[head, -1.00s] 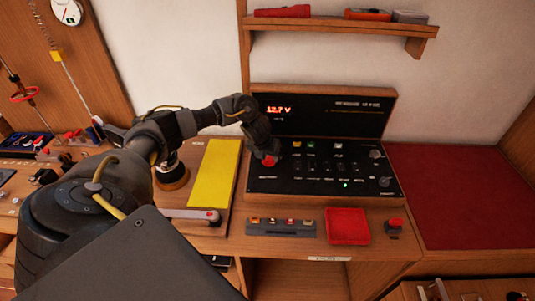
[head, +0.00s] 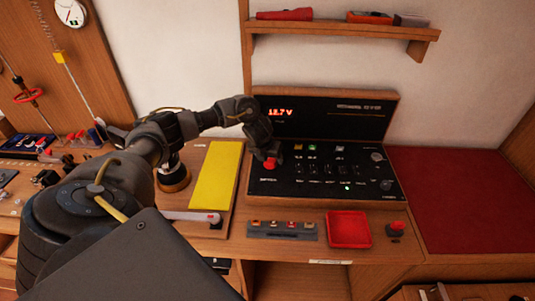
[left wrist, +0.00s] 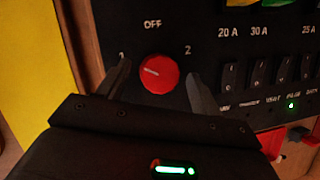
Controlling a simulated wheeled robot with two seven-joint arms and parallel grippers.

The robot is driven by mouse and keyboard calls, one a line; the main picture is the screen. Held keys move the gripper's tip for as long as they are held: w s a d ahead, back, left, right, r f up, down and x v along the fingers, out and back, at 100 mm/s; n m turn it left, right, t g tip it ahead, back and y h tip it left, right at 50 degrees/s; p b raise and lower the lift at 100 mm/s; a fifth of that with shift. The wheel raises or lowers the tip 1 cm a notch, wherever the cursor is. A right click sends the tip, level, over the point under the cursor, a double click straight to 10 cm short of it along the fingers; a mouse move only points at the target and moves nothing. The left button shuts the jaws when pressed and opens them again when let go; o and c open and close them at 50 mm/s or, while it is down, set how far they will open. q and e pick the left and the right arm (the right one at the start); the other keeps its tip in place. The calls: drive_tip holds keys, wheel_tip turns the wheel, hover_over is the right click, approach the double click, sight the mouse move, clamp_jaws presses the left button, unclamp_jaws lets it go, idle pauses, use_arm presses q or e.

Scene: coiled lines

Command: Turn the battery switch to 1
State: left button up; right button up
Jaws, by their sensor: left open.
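The battery switch is a round red knob (left wrist: 158,75) on the black panel. The left wrist view shows the labels 1 at its upper left, OFF above and 2 at its upper right. A short white mark on the knob points left and slightly up, roughly toward the 1. My left gripper (left wrist: 158,69) is open, one dark finger on each side of the knob; I cannot tell whether they touch it. In the head view the knob (head: 270,164) shows at the panel's left end, below my left gripper (head: 268,154). My right gripper is not in view.
The panel (head: 325,185) has rocker switches and a lit display (head: 280,112). A red tray (head: 348,229) and a fuse strip (head: 282,230) lie in front. A shelf (head: 340,32) hangs above. A red mat (head: 450,200) at right is clear.

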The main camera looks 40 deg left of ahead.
use_arm(q)
drive_tip(key=v, duration=1)
drive_tip(key=shift+r, duration=0.25)
drive_tip(key=shift+s, duration=0.1)
